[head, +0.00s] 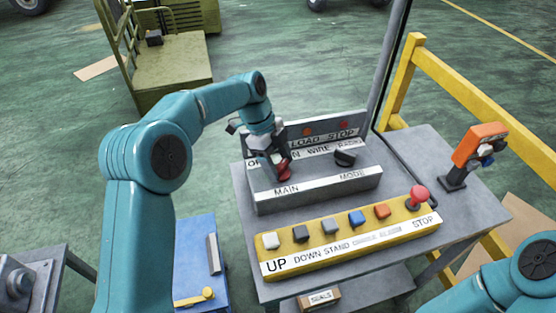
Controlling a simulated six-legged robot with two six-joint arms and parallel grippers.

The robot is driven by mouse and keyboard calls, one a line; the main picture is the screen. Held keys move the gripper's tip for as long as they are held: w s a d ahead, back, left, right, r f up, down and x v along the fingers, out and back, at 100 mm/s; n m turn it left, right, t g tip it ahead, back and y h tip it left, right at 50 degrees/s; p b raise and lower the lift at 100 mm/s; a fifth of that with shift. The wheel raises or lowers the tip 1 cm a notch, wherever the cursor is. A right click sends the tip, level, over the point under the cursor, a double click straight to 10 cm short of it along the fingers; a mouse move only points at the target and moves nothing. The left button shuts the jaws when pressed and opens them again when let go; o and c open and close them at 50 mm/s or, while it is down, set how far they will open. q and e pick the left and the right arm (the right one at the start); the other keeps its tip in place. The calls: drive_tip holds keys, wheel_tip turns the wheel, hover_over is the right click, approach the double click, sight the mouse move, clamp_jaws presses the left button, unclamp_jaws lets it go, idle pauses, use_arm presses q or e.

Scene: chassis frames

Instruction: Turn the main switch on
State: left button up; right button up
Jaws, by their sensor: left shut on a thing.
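The main switch (284,173) is a red knob above the MAIN label on the grey control box (322,188). My left gripper (276,163) is over the knob from above and shut on it. The fingers hide part of the knob and some of the lettering behind it, so its exact position is hard to read. A black MODE knob (345,157) sits to the right on the same box. My right arm shows at the lower right corner, but its gripper is out of view.
A yellow button panel (350,240) with several coloured buttons and a red mushroom button (418,195) lies in front of the box. An orange device (479,145) stands at the table's right. A yellow railing (470,95) runs behind. A blue cart (199,255) stands left.

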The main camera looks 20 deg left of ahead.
use_arm(q)
drive_tip(key=shift+s+d+f, duration=0.1)
drive_tip(key=shift+f, duration=0.05)
drive_tip(key=o, duration=1.1)
drive_tip(key=shift+c, duration=0.2)
drive_tip(key=shift+r, duration=0.25)
drive_tip(key=p+v, duration=0.3)
drive_tip(key=v, duration=1.3)
drive_tip(key=shift+w, duration=0.2)
